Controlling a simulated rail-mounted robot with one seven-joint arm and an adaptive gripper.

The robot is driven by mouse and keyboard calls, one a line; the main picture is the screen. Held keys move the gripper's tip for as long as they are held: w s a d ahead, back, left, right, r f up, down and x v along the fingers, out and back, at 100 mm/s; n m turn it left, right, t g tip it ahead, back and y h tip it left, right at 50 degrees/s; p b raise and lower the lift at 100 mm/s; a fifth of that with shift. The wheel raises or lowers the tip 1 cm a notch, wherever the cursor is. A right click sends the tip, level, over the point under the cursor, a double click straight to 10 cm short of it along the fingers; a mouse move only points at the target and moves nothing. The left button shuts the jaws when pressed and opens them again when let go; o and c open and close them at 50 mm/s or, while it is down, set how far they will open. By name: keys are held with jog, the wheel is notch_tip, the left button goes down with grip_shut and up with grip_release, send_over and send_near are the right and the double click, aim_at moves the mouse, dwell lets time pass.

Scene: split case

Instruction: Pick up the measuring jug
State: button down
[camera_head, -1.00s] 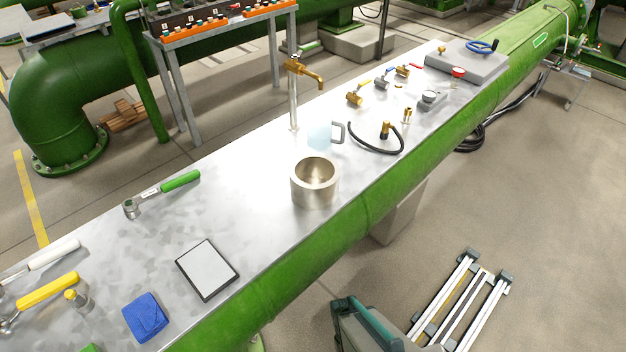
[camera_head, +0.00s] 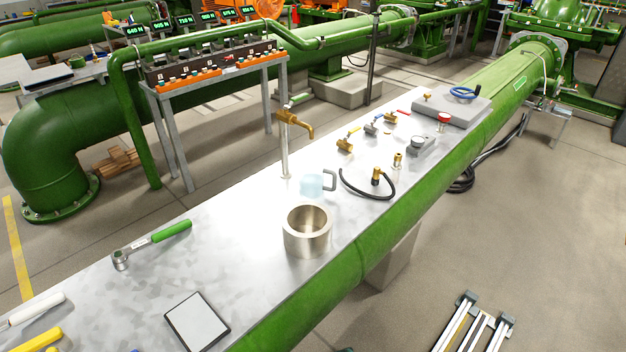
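The measuring jug (camera_head: 312,187) is a small, pale blue, see-through vessel with a grey handle on its right side. It stands upright on the metal bench top (camera_head: 240,250), just behind a steel cylindrical pot (camera_head: 307,240). The pot stands close in front of the jug and may cover a little of its base. A brass tap (camera_head: 293,122) on a thin post rises just behind and to the left of the jug. My gripper is not in view.
A black hose with a brass fitting (camera_head: 376,178) lies right of the jug. Brass valves (camera_head: 345,145) and a grey gauge box (camera_head: 421,145) lie farther back. A green-handled wrench (camera_head: 150,243) and a tablet (camera_head: 197,322) lie nearer. The bench left of the pot is mostly clear.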

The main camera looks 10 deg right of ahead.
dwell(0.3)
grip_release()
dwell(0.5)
